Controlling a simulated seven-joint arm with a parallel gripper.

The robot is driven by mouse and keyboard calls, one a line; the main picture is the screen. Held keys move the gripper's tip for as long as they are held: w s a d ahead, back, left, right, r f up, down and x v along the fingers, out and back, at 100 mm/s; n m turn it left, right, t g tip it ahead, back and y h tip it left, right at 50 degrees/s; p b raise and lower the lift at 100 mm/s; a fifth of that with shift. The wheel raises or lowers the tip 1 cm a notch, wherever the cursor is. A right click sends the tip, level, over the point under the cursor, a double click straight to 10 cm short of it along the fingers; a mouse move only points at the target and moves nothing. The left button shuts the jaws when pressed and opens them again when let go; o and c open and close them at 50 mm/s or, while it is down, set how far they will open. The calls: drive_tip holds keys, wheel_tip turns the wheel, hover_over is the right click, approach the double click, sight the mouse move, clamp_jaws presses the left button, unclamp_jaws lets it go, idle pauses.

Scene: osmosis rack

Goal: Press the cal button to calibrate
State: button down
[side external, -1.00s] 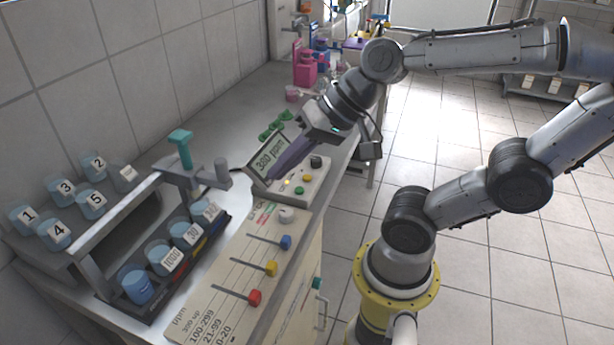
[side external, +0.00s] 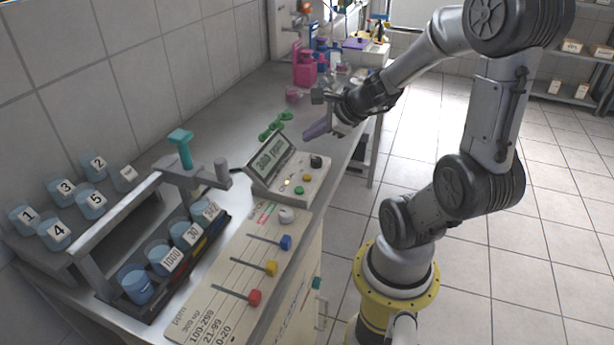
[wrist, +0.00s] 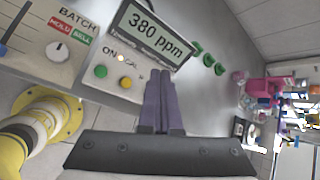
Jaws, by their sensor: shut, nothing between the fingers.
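The meter (side external: 298,194) stands on the bench with a tilted display (side external: 269,162) reading 380 ppm, which also shows in the wrist view (wrist: 155,31). Its panel has a green button (side external: 299,190) and a yellow button (side external: 307,178). In the wrist view the labels ON and CAL sit above the green button (wrist: 100,71) and yellow button (wrist: 126,82), with a small lit lamp (wrist: 121,58) between the labels. My gripper (side external: 308,133) is shut and empty, with purple fingers, raised behind the meter and apart from it. Its fingertips (wrist: 160,72) appear right of the yellow button in the wrist view.
A black knob (side external: 316,161) is on the meter. A slider panel (side external: 225,285) and a rack of labelled beakers (side external: 160,255) stand in front and to the left. Green items (side external: 276,126) lie behind the meter. Pink and blue bottles (side external: 305,68) are farther back.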

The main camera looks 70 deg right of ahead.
idle(0.4)
hover_over(311, 181)
drive_tip(key=shift+f, duration=4.4)
drive_tip(key=shift+f, duration=0.1)
drive_tip(key=shift+f, duration=0.3)
drive_tip(key=shift+f, duration=0.45)
drive_tip(key=shift+r, duration=0.85)
drive_tip(key=shift+r, duration=0.1)
drive_tip(key=shift+r, duration=2.4)
